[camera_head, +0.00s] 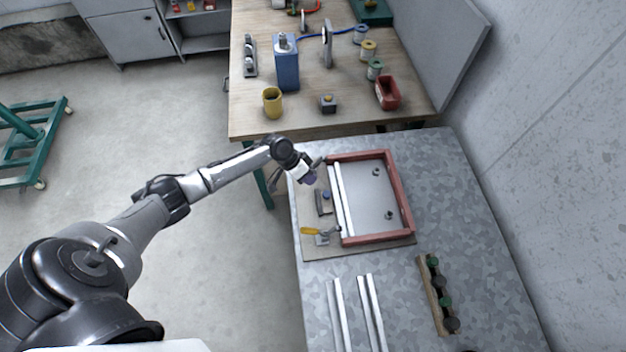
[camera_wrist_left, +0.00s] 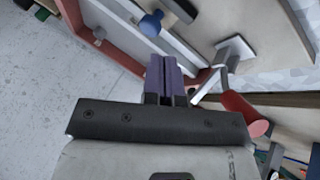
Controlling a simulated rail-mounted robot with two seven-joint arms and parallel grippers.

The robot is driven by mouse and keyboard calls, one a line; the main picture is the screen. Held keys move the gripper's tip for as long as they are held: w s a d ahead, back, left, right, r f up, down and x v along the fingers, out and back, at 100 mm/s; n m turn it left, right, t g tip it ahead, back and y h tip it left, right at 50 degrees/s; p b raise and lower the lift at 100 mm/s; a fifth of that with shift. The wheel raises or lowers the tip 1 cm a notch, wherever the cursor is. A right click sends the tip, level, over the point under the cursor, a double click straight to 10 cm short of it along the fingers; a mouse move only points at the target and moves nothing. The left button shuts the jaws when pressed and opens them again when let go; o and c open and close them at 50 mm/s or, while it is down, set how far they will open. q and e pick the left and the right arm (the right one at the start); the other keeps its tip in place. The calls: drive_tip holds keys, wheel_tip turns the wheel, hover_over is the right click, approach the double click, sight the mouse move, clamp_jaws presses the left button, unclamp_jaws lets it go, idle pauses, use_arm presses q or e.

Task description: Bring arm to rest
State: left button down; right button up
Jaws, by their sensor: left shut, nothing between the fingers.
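My left arm reaches in from the left in the head view. Its gripper (camera_head: 311,178) hangs over the left edge of the metal-topped table (camera_head: 470,210), by the upper left corner of a red-framed flat mould (camera_head: 403,195). In the left wrist view, the gripper's purple fingers (camera_wrist_left: 164,70) are together, with nothing between them. A tool with a blue knob (camera_head: 326,196) and a yellow-handled trowel (camera_head: 321,238) lie left of the mould. The blue knob (camera_wrist_left: 151,23) also shows beyond the fingers in the wrist view. My right gripper is not in view.
A wooden workbench (camera_head: 330,120) stands behind, carrying a blue canister (camera_head: 286,65), a yellow cup (camera_head: 272,102), spools and a red bin (camera_head: 387,92). Metal rails (camera_head: 340,315) and a rack of green and black knobs (camera_head: 437,298) lie nearer. Open floor (camera_head: 200,280) is at left.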

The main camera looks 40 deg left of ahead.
use_arm(q)
drive_tip(key=p+v, duration=0.1)
drive_tip(key=v, duration=0.3)
drive_tip(key=shift+p, duration=0.35)
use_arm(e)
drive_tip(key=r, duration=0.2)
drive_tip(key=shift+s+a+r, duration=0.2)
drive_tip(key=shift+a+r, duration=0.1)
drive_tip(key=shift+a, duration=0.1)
